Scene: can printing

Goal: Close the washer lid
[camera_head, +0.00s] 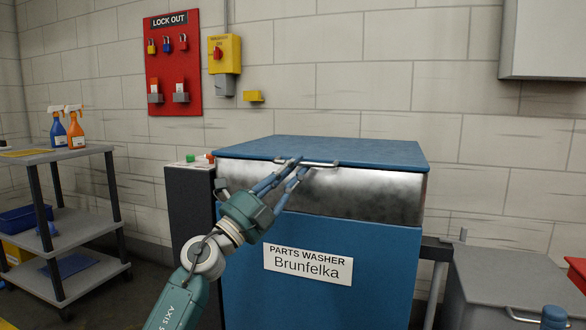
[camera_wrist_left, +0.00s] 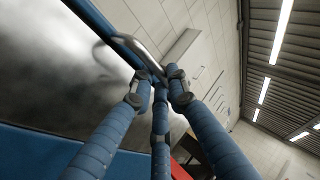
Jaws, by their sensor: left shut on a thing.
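The blue parts washer (camera_head: 315,270) stands in the middle of the head view, with a sign on its front. Its blue lid (camera_head: 330,150) lies flat across the top and looks shut, above a bare metal band. A metal handle (camera_head: 322,164) runs along the lid's front edge. My left gripper (camera_head: 298,163) reaches up from below to the left part of the handle and is shut on it. In the left wrist view the blue fingers (camera_wrist_left: 160,80) close around one end of the handle (camera_wrist_left: 142,52). My right gripper is not in view.
A dark control box (camera_head: 190,215) with red and green buttons adjoins the washer's left side. A shelf cart (camera_head: 60,210) with spray bottles stands at the left. A grey bin (camera_head: 510,285) stands at the right. The wall behind holds a red lockout board (camera_head: 175,100).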

